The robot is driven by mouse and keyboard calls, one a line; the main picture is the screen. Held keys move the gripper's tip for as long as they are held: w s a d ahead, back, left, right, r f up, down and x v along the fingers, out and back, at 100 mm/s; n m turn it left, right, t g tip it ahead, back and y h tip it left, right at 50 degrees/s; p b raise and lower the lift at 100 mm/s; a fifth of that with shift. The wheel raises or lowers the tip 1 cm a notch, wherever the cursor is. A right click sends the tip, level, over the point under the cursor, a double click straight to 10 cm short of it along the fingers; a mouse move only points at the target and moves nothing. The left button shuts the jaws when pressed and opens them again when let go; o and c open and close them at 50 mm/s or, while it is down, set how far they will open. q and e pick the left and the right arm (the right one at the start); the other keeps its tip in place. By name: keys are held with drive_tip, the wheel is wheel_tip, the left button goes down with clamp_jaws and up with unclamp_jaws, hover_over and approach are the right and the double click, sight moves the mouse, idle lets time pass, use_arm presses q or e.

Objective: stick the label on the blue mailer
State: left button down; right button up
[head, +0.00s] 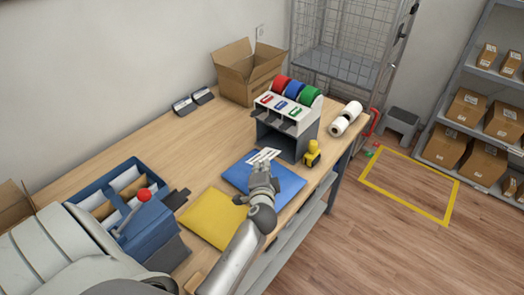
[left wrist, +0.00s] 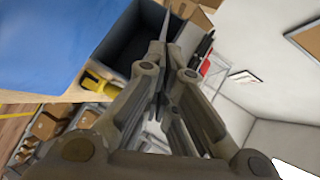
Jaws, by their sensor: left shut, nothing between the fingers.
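The blue mailer (head: 285,187) lies flat on the wooden counter, and a blue surface that looks like it fills the upper left of the left wrist view (left wrist: 55,45). A white label with dark print (head: 264,156) is at the mailer's far edge, just beyond my left gripper (head: 260,167). I cannot tell whether the label lies fully flat on the mailer. My left gripper is over the mailer, shut and empty; its fingertips meet in the left wrist view (left wrist: 165,28). It hides part of the mailer. My right gripper is not in view.
A yellow mailer (head: 213,219) lies beside the blue one. A dispenser (head: 287,122) with red, blue and green rolls stands just behind.

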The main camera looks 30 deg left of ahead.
use_arm(q)
drive_tip(key=shift+w+a+r+n, duration=0.25)
drive_tip(key=shift+w+a+n, duration=0.05)
drive_tip(key=shift+w+a, duration=0.2)
drive_tip(key=shift+d+f+g+y+b, duration=0.1)
drive_tip(key=shift+f+g+y+b, duration=0.25)
drive_tip(key=shift+f, duration=0.25)
wheel_tip(320, 180, down, 7)
drive_tip(key=b, duration=0.6)
drive_tip(key=shift+r, duration=0.1)
drive_tip(key=shift+f+b, duration=0.55)
drive_tip(key=shift+b, duration=0.05)
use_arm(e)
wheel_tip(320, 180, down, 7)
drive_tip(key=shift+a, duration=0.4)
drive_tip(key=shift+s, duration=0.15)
use_arm(q)
drive_tip(key=c, duration=1.6)
unclamp_jaws()
drive_tip(key=shift+o, duration=0.2)
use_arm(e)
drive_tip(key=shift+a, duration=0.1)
